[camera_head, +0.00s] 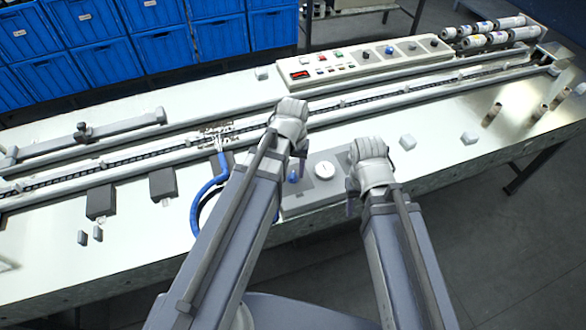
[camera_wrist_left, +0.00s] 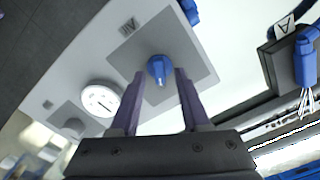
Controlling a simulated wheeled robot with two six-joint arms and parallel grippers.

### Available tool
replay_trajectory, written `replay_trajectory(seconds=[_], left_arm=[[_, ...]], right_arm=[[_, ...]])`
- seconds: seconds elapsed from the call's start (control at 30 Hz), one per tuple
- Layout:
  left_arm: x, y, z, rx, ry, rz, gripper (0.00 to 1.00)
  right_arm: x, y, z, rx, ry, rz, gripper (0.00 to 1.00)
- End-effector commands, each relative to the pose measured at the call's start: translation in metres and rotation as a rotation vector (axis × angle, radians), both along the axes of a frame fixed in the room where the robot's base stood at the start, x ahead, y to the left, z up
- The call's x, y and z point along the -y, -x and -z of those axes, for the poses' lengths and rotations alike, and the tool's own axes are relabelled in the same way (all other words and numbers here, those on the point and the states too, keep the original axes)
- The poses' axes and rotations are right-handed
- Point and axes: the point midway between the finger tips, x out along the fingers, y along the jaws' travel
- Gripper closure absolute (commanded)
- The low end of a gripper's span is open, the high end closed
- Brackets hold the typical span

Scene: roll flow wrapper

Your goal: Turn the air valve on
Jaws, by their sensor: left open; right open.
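The air valve is a blue knob (camera_head: 293,177) on a grey square plate on the machine's front panel. In the left wrist view the blue knob (camera_wrist_left: 160,68) appears between the fingertips of my left gripper (camera_wrist_left: 158,92), with clear space on both sides. The fingers are open and hold nothing; whether they are level with the knob or short of it is unclear. In the head view my left gripper (camera_head: 302,158) hangs close by the knob, partly hidden by its own wrist. My right gripper (camera_head: 351,194) is open at the panel's right side, right of the gauge.
A round white gauge (camera_head: 325,170) sits right of the knob; it also shows in the left wrist view (camera_wrist_left: 100,98). A blue hose (camera_head: 200,200) curves left of the panel. A control panel (camera_head: 360,61) and a long conveyor track lie behind. Dark blocks (camera_head: 101,202) stand left.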

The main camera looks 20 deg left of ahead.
Motion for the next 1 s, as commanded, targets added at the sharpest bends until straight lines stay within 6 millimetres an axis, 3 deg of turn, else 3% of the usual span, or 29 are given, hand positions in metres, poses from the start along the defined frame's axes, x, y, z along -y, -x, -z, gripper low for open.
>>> replay_trajectory(seconds=[0.37,1.0], left_arm=[[0.0,0.0,-0.008,0.0,0.0,-0.001,0.54],[0.0,0.0,-0.078,0.0,0.0,0.0,0.54]], right_arm=[[0.0,0.0,-0.008,0.0,0.0,0.0,0.5],[0.0,0.0,-0.078,0.0,0.0,0.0,0.5]])
